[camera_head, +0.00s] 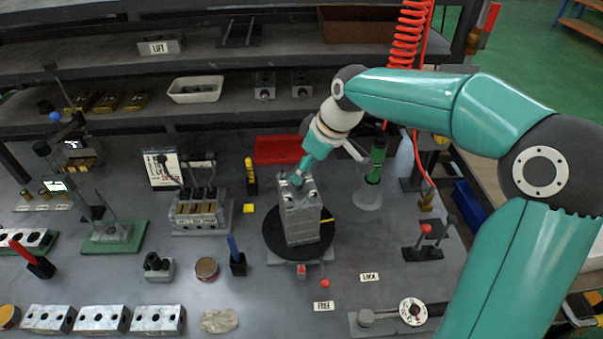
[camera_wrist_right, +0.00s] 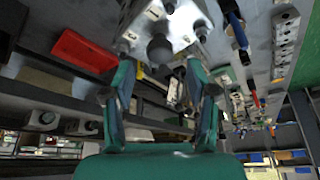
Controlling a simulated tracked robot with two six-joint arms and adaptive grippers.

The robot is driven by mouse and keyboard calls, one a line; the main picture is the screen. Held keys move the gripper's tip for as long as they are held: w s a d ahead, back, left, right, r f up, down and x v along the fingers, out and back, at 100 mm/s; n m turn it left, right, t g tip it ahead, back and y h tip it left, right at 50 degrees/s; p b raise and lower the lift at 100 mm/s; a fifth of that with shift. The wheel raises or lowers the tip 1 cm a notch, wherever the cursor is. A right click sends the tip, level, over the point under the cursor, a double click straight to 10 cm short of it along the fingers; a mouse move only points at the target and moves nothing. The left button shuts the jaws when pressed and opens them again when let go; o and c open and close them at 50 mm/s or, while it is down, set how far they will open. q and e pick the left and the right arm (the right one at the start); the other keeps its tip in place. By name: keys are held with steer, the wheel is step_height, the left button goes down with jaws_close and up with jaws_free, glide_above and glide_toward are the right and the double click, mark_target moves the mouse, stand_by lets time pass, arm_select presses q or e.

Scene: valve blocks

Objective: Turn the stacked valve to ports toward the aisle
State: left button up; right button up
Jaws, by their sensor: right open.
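The stacked valve (camera_head: 300,217) is a grey metal block stack standing upright on a round black turntable (camera_head: 270,239) in the head view. My right gripper (camera_head: 297,181) is at the top of the stack, with its arm coming in from the right. In the right wrist view, the right gripper's two fingers (camera_wrist_right: 160,65) are spread apart, and the valve's metal face (camera_wrist_right: 185,25) with a dark round knob lies beyond and between them. I cannot tell whether the fingers touch the valve. The port faces are not clear. My left gripper is not in view.
Labels FREE (camera_head: 323,306) and LOCK (camera_head: 369,277) lie in front of the turntable, with a red-tipped pin (camera_head: 301,271) at its front edge. A red tray (camera_head: 277,150) is behind. A valve block (camera_head: 200,212) stands left. A funnel and green bottle (camera_head: 376,160) stand right.

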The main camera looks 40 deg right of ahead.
mark_target(298, 206)
steer(key=shift+x, duration=2.05)
steer(key=shift+c, duration=0.3)
jaws_close()
